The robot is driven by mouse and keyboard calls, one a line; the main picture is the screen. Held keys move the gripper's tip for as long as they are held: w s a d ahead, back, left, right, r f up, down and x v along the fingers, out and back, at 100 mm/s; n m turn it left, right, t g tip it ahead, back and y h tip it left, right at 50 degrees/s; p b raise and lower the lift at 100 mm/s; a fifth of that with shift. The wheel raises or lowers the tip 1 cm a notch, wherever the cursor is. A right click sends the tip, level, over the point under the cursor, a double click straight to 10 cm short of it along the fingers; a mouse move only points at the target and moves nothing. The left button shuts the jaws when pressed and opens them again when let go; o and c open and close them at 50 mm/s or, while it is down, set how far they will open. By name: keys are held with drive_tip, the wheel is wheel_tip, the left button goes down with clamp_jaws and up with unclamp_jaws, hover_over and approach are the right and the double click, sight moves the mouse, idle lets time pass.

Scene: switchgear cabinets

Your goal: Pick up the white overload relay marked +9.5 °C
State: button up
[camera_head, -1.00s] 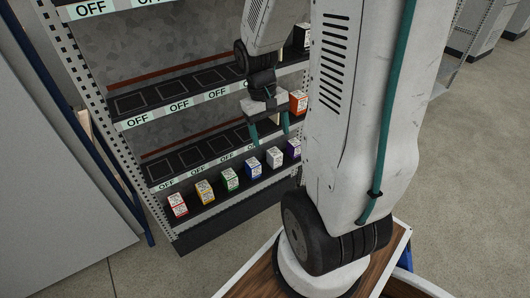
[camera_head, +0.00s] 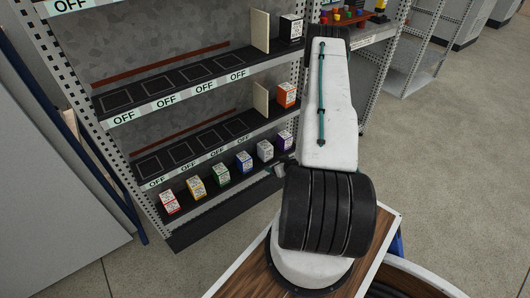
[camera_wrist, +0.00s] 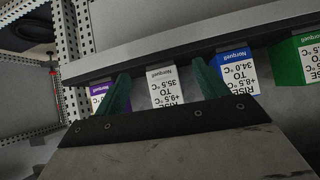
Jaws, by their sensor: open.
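The white relay (camera_wrist: 163,88) with a grey top shows in the wrist view, where its upside-down label reads +9.5 °C and 35.5 °C. In the head view the white relay (camera_head: 265,151) stands in the bottom shelf's front row, between a blue and a purple relay. My gripper (camera_wrist: 161,68) is open and empty, with one teal finger to each side of the white relay in the wrist view. I cannot tell whether the fingers touch it. In the head view most of the gripper is hidden; a small part shows just below the row.
The purple relay (camera_wrist: 101,89) and the blue relay (camera_wrist: 238,72) stand close on either side, partly behind the fingers. A green relay (camera_head: 221,174) stands farther left. An orange relay (camera_head: 287,94) is on the shelf above. The shelf edge (camera_wrist: 180,53) runs across the wrist view.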

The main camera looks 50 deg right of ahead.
sight(263, 143)
drive_tip(key=w+r+t, duration=0.2)
drive_tip(key=r+t, duration=0.1)
drive_tip(key=w+d+r+t, duration=0.1)
drive_tip(key=r, duration=0.1)
drive_tip(key=shift+w+d+r+n+h, duration=0.1)
drive_tip(key=shift+w+r+n+h, duration=0.05)
drive_tip(key=shift+w+n+h, duration=0.2)
drive_tip(key=shift+h, duration=0.25)
drive_tip(key=x, duration=0.7)
drive_tip(key=shift+w+d+r, duration=0.1)
drive_tip(key=shift+w+r, duration=0.15)
drive_tip(key=shift+w, duration=0.1)
drive_tip(key=c, duration=1.2)
